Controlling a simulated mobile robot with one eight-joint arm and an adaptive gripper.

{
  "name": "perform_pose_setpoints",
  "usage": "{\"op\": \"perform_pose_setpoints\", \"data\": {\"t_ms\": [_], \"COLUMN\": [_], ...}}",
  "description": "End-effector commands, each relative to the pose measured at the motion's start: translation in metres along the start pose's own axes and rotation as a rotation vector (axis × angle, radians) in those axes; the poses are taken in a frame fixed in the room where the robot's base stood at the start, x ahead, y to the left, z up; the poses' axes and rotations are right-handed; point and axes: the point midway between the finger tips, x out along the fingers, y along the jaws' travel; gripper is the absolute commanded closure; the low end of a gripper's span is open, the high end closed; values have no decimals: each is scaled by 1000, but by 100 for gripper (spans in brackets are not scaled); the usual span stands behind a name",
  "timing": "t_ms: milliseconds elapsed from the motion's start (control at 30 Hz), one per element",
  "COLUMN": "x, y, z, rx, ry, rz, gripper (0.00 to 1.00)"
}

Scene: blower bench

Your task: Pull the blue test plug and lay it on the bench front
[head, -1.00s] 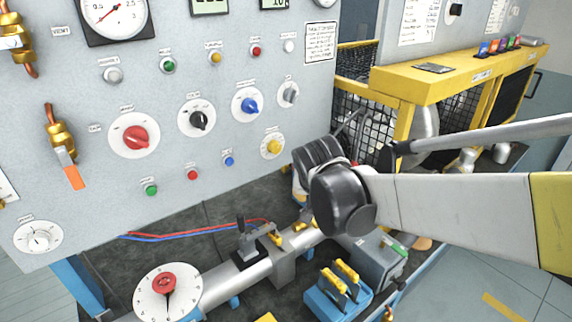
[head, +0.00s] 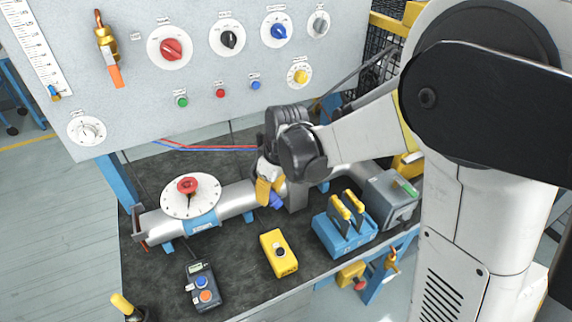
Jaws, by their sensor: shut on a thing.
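My gripper (head: 269,187) is in front of the metal pipe (head: 236,200) on the bench, in the middle of the head view, pointing down. It is shut on a small blue piece, which I take to be the blue test plug (head: 277,201). Only part of the plug shows, below and right of a yellow part at the fingers. My wrist and fingers hide the pipe behind, and I cannot tell whether the plug is clear of its seat. The dark bench top (head: 231,256) has bare room at its front.
A yellow button box (head: 279,254), a grey pendant (head: 204,288) and a blue block with yellow handles (head: 338,240) stand near the bench front. A white dial with a red knob (head: 188,193) is left on the pipe. The instrument panel (head: 200,60) stands behind.

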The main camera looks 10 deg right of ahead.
Motion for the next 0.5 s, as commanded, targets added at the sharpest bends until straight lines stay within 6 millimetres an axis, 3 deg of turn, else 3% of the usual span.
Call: {"op": "perform_pose_setpoints", "data": {"t_ms": [33,200,400,500], "x": [15,50,73,77], "y": [-18,-82,-149,-167], "z": [-3,-2,4,6], "rx": [-153,-733,-1306,-1471], "ry": [-23,-104,-166,-183], "rz": [-35,-128,-172,-170], "gripper": [100,100,100,100]}}
